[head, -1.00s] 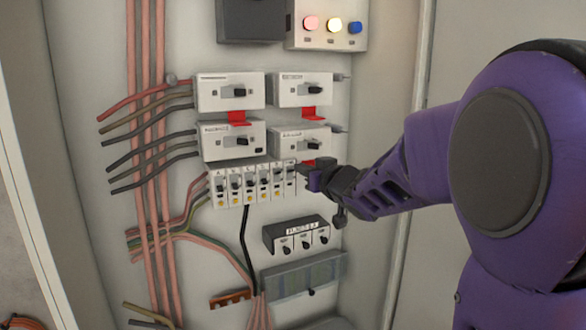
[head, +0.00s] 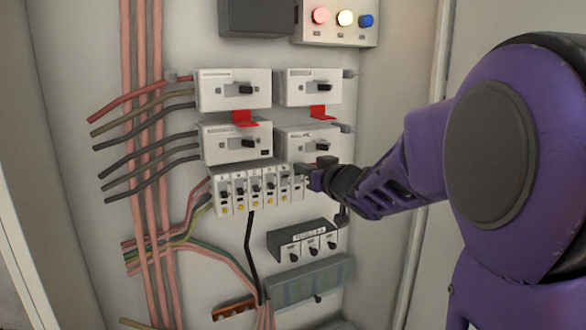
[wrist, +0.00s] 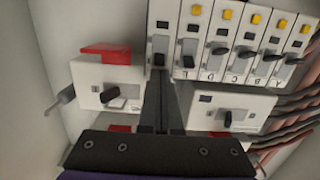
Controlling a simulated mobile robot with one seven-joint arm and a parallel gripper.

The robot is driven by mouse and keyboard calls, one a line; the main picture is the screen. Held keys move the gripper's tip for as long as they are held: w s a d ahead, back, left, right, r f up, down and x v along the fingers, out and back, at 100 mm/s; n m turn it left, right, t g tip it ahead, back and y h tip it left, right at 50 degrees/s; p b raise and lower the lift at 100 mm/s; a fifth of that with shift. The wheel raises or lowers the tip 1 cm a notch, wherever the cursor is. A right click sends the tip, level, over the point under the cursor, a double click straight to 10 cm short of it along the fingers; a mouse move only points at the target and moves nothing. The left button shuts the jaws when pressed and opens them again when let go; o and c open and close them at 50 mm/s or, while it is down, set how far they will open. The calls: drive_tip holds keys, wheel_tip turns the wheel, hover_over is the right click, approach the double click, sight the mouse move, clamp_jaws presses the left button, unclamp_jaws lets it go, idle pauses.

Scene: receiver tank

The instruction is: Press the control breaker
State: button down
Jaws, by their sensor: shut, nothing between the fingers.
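A row of small white breakers (head: 255,190) with black levers sits low on the panel. It shows upside down in the wrist view (wrist: 218,60), with single letters and yellow buttons on most units. The end breaker (wrist: 163,25), at the row's right in the head view, has no visible yellow button. My gripper (head: 308,175) is shut and empty at this end breaker. In the wrist view its fingertips (wrist: 160,73) overlap the breaker's lower edge and partly hide its lever; I cannot tell whether they touch. No readable label names the control breaker.
Larger white switches (head: 235,90) with black handles and red tabs stand just above the row. A black-topped three-switch box (head: 303,240) and a grey duct (head: 308,280) lie below. Cables (head: 150,130) run down the left. The cabinet's right wall is close to my arm.

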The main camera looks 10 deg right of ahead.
drive_tip(key=shift+f, duration=0.1)
drive_tip(key=shift+s+f+t+b, duration=0.1)
drive_tip(key=shift+t+b, duration=0.2)
drive_tip(key=shift+b, duration=0.5)
drive_tip(key=shift+s+d+f+t+b, duration=0.1)
drive_tip(key=shift+s+f+t+b, duration=0.2)
drive_tip(key=shift+b, duration=1.05)
drive_tip(key=shift+f+b, duration=0.35)
drive_tip(key=shift+b, duration=0.25)
drive_tip(key=shift+s+f, duration=0.1)
drive_tip(key=shift+f, duration=0.4)
drive_tip(key=shift+r, duration=0.1)
